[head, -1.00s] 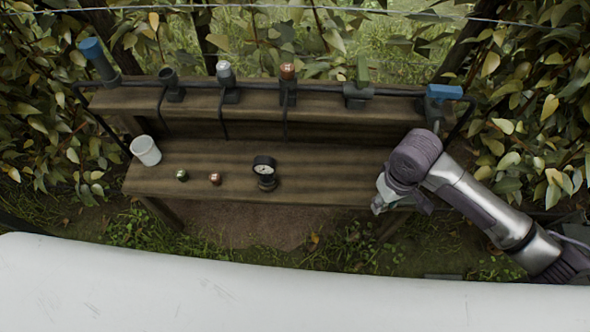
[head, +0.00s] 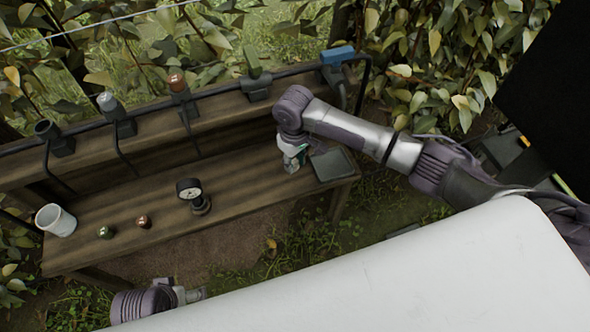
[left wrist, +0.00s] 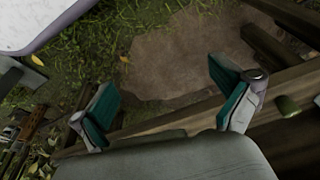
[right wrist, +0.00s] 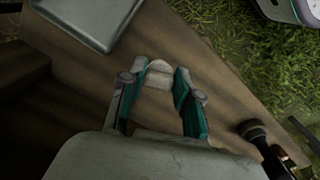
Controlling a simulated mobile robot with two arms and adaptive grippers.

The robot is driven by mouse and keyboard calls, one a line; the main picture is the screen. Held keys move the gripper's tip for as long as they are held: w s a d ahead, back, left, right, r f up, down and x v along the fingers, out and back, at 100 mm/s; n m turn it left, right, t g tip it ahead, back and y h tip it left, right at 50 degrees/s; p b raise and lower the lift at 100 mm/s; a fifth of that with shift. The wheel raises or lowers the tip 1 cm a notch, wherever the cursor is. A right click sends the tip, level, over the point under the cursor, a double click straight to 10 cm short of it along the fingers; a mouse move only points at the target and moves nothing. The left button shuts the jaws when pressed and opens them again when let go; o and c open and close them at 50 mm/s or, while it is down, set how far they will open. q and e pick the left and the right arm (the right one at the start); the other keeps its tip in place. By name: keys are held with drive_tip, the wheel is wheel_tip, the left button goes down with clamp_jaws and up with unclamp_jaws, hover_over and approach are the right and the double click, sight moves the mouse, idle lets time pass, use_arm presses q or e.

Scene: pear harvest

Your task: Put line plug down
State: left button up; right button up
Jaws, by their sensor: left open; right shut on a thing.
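My right gripper (head: 294,162) is over the right part of the wooden bench, just left of the dark tray. In the right wrist view its fingers (right wrist: 158,95) are around a pale, round-ended piece, the line plug (right wrist: 159,72), with bench wood behind it. I cannot tell if the plug touches the wood. My left gripper (head: 190,296) is low at the front, off the bench; in the left wrist view its fingers (left wrist: 165,105) are wide apart and empty. A dark open socket (head: 52,138) stands on the back pipe at the left.
The bench (head: 150,212) bears a white cup (head: 56,220), green (head: 105,232) and copper (head: 144,221) caps, a gauge (head: 190,190) and the grey tray (head: 333,165). A pipe with several fittings, one with a blue handle (head: 338,56), runs behind. Bare wood lies between gauge and tray.

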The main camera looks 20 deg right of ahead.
sight(295, 167)
wheel_tip(295, 167, down, 3)
drive_tip(key=shift+f+b, duration=0.2)
drive_tip(key=shift+b, duration=0.4)
drive_tip(key=shift+f, duration=0.2)
use_arm(q)
drive_tip(key=v, duration=0.5)
drive_tip(key=shift+w+a+r, duration=0.1)
drive_tip(key=shift+w, duration=0.15)
use_arm(e)
drive_tip(key=o, duration=0.8)
drive_tip(key=shift+f, duration=0.1)
